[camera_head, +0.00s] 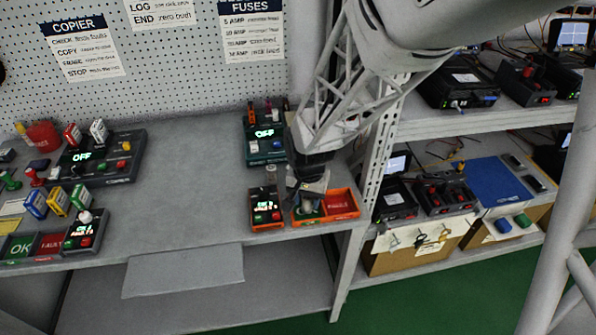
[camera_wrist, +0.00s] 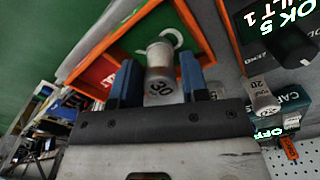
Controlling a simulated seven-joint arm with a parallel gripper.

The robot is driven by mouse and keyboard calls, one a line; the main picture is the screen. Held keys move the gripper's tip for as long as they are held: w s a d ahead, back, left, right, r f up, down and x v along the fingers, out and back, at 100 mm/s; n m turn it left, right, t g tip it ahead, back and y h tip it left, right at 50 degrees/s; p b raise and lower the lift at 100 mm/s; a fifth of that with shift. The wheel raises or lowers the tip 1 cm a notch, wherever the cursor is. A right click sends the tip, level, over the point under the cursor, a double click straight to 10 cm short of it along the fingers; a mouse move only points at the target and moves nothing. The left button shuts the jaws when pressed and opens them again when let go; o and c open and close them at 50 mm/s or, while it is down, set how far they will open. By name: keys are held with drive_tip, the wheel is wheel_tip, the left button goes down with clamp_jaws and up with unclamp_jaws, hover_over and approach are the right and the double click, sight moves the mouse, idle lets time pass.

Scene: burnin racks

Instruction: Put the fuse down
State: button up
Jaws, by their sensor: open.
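In the head view, my gripper (camera_head: 312,192) reaches down into the left compartment of the orange tray (camera_head: 330,218) and mostly hides what is there. The tray's right compartment is red.
A black tester (camera_head: 266,217) with a lit display stands left of the tray. Another fuse (camera_wrist: 260,95), marked 20, shows beside the tray. A dark green unit reading OFF (camera_head: 264,147) stands behind. A shelf upright (camera_head: 375,150) is close on the right. The middle bench is clear.

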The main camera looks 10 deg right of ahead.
wheel_tip(320, 180, up, 11)
idle(0.6)
drive_tip(key=shift+r, duration=0.15)
idle(0.3)
drive_tip(key=s+d+r+n+t, duration=0.1)
drive_tip(key=s+d+r+n, duration=0.1)
drive_tip(key=s+r, duration=0.3)
drive_tip(key=s+d+r+n+t, duration=0.1)
drive_tip(key=s+d+r+n, duration=0.2)
drive_tip(key=s, duration=0.9)
wheel_tip(320, 180, up, 3)
drive_tip(key=shift+s+d+r+t, duration=0.1)
drive_tip(key=shift+s+d+t, duration=0.15)
drive_tip(key=shift+d+t, duration=0.1)
idle(0.5)
